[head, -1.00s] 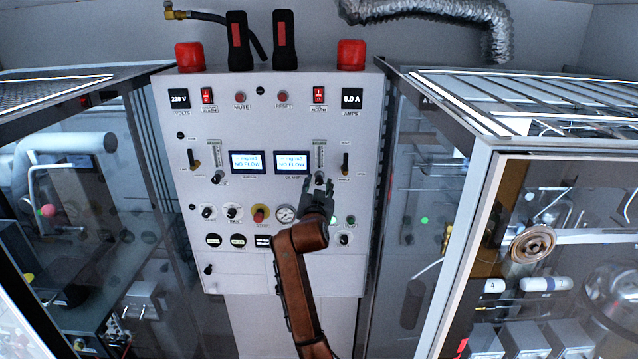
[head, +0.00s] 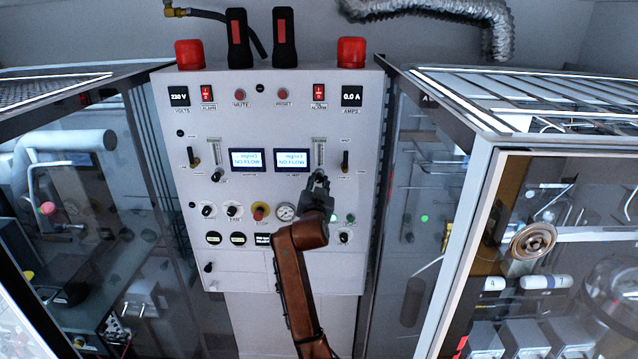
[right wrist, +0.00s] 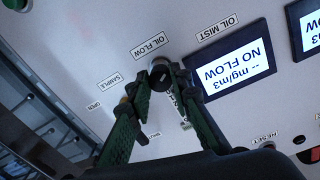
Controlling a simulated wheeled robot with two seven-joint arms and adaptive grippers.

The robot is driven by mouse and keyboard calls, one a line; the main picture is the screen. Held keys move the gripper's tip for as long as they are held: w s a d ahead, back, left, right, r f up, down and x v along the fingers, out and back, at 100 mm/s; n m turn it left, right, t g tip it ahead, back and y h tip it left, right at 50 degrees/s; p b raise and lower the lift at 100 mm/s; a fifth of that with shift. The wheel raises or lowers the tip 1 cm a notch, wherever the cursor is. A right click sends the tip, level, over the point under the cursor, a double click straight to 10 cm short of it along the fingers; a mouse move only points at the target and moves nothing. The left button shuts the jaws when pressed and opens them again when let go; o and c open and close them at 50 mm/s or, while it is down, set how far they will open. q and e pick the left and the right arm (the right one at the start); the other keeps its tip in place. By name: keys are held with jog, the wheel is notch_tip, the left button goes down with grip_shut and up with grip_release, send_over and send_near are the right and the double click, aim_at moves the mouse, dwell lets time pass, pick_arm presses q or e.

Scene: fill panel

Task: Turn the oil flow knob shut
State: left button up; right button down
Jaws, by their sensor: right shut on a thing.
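The oil flow knob (right wrist: 159,70) is a small dark round knob on the grey panel, beside the label OIL FLOW in the right wrist view. My right gripper (right wrist: 162,84) is shut on it, with one green-lined finger on each side. In the head view the right gripper (head: 318,183) reaches up to the panel just under the right flow tube (head: 319,152) and hides most of the knob. My left gripper is not in view.
A dark sample lever (head: 345,161) stands close right of the gripper. A red stop button (head: 260,211), a round gauge (head: 285,212) and small knobs lie lower on the panel. Glass-sided cabinets (head: 470,190) flank the panel.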

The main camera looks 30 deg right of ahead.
jog(key=shift+a+m+b, duration=0.1)
jog(key=shift+m+b, duration=0.85)
jog(key=shift+m, duration=0.25)
jog(key=m+b, duration=0.1)
jog(key=m, duration=0.1)
jog(key=shift+m, duration=0.3)
jog(key=m+b, duration=0.1)
jog(key=m, duration=0.1)
jog(key=shift+m, duration=0.4)
jog(key=m, duration=0.3)
jog(key=shift+r+y+b, duration=0.1)
jog(key=shift+y+b, duration=0.2)
jog(key=shift+b, duration=0.05)
jog(key=m, duration=0.3)
jog(key=m+p, duration=0.1)
jog(key=m, duration=0.2)
jog(key=shift+m+p, duration=0.3)
jog(key=shift+p, duration=0.1)
jog(key=m+p, duration=0.2)
jog(key=m, duration=0.2)
jog(key=shift+p, duration=0.4)
jog(key=shift+m+p, duration=0.5)
jog(key=shift+m, duration=0.4)
